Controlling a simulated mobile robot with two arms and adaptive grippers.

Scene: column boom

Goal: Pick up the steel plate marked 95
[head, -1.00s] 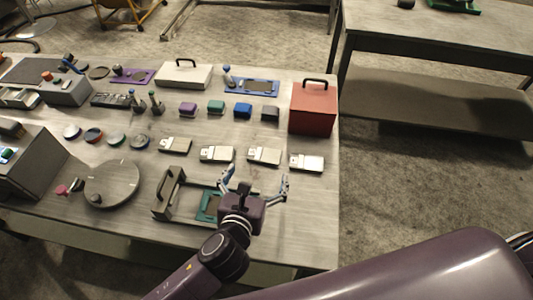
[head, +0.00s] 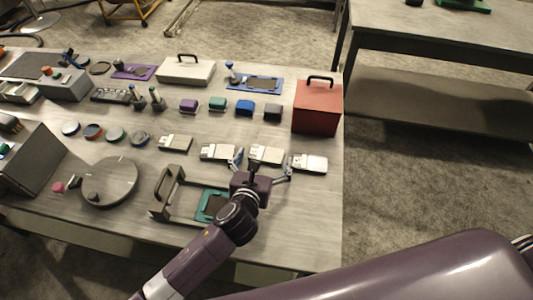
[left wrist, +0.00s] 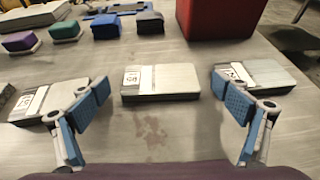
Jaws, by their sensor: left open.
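Several flat steel plates with white number labels lie in a row. In the head view I see a first plate (head: 175,143), a second plate (head: 217,152), a third plate (head: 266,153) and a fourth plate (head: 310,163). My left gripper (head: 262,163) is open and empty just in front of the third plate. In the left wrist view, the third plate (left wrist: 165,84) lies centred beyond the spread fingers (left wrist: 163,100), apart from them. The fingers partly cover the plates on either side. The labels are too small or blurred for me to tell which reads 95. My right gripper is not in view.
A red box (head: 317,108) stands behind the row at right. Small coloured blocks (head: 217,104) sit behind the plates. A handled tray (head: 176,210) and a round disc (head: 110,183) are at front left. The table's front right is clear.

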